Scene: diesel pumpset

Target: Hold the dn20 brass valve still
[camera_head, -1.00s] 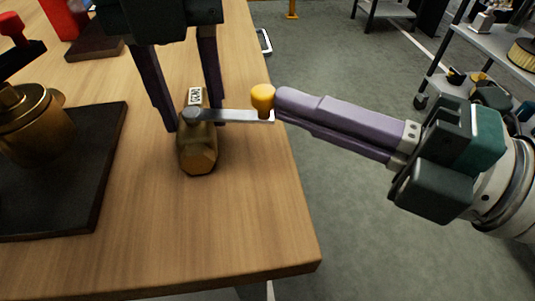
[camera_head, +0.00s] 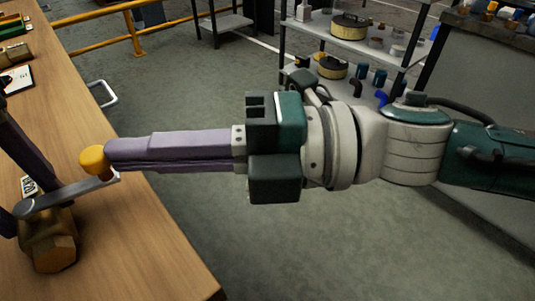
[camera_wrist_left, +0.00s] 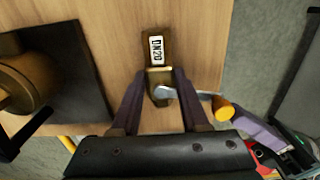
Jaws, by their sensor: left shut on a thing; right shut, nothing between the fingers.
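The dn20 brass valve (camera_head: 48,242) stands on the wooden table at the lower left of the head view. Its DN20 label (camera_wrist_left: 156,50) shows in the left wrist view. My left gripper (camera_wrist_left: 160,80) is shut on the valve, one finger on each side; the head view cuts most of it off. The valve's grey lever (camera_head: 68,194) reaches out toward the table edge and ends in a yellow knob (camera_head: 94,160). My right gripper (camera_head: 108,156) is shut and empty, its fingertips at the knob; I cannot tell whether they touch.
The wooden table's (camera_head: 150,255) right edge runs beside the valve. In the left wrist view, a dark plate (camera_wrist_left: 80,75) with a larger brass fitting (camera_wrist_left: 30,80) lies to the left. A shelf cart (camera_head: 375,55) and yellow railing (camera_head: 105,38) stand beyond open grey floor.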

